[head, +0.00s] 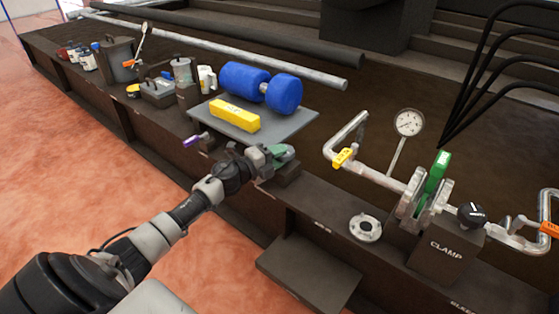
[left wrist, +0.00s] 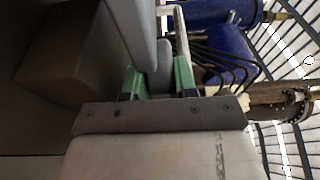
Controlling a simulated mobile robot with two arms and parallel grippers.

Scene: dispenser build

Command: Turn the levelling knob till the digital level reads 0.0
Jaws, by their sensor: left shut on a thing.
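The yellow digital level (head: 235,117) lies on the grey plate (head: 290,126); its reading is too small to make out. My left gripper (head: 281,155), with green fingers, is at the plate's near edge, above a dark block (head: 286,175). In the left wrist view my left gripper (left wrist: 158,82) has its fingers on either side of a grey rounded part (left wrist: 157,84), apparently the levelling knob. It is shut on this part. The knob is mostly hidden by the gripper in the head view. My right gripper is not in view.
A purple-handled piece (head: 195,139) is left of my gripper. Cans and boxes crowd the left.

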